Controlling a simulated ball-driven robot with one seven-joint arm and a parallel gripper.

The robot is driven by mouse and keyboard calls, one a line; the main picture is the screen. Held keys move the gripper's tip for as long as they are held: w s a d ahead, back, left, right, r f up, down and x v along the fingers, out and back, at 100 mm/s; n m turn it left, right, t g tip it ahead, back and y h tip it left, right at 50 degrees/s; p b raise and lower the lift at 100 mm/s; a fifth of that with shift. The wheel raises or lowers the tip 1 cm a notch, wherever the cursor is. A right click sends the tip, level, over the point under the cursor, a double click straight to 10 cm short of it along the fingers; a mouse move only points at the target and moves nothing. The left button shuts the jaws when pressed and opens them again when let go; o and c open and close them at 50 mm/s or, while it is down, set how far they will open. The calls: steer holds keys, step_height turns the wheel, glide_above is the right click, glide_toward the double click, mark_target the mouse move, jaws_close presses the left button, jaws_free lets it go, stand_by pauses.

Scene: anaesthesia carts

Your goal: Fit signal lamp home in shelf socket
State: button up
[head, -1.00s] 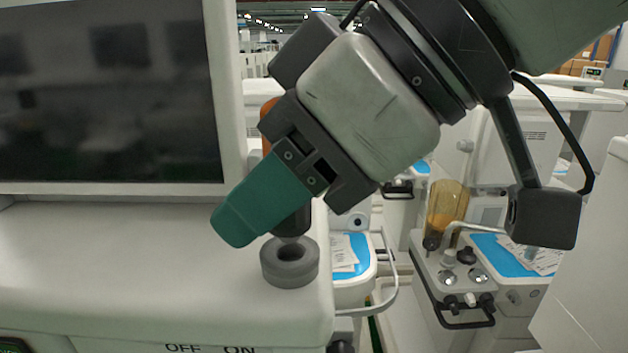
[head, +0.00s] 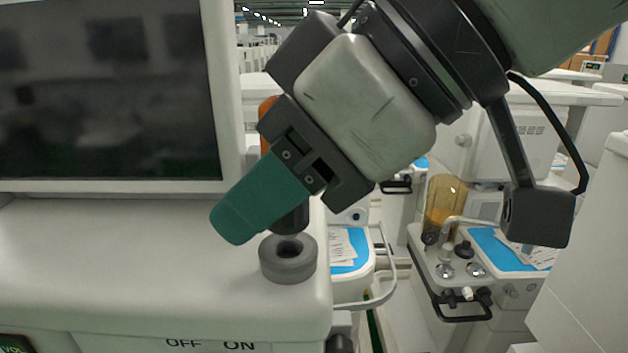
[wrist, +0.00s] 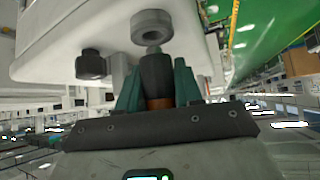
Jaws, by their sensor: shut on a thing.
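The signal lamp shows an orange part (head: 267,112) behind my gripper and a dark lower body (head: 292,218) below the green fingers. My gripper (head: 232,222) is shut on the lamp. In the wrist view the lamp's dark tapered body (wrist: 155,76) stands between the green fingers, its narrow end pointing at the socket. The shelf socket, a grey ring (head: 288,268) with a round hole, sits on the white shelf (head: 130,260) near its right corner. It also shows in the wrist view (wrist: 151,27). The lamp's lower end is just above the hole; a small gap seems to remain, partly hidden.
A dark screen (head: 105,90) stands at the back left of the shelf. Behind to the right are other carts, one with an amber canister (head: 444,205). A dark knob (wrist: 91,65) shows below the shelf in the wrist view. The shelf left of the socket is clear.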

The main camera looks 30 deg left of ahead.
steer(key=shift+f+b, duration=0.65)
steer(key=shift+f, duration=0.45)
steer(key=o, duration=1.1)
steer(key=b+v, duration=0.1)
steer(key=v, duration=0.9)
steer(key=shift+w+d+r, duration=0.1)
steer(key=shift+d+r, duration=0.1)
steer(key=shift+r, duration=0.15)
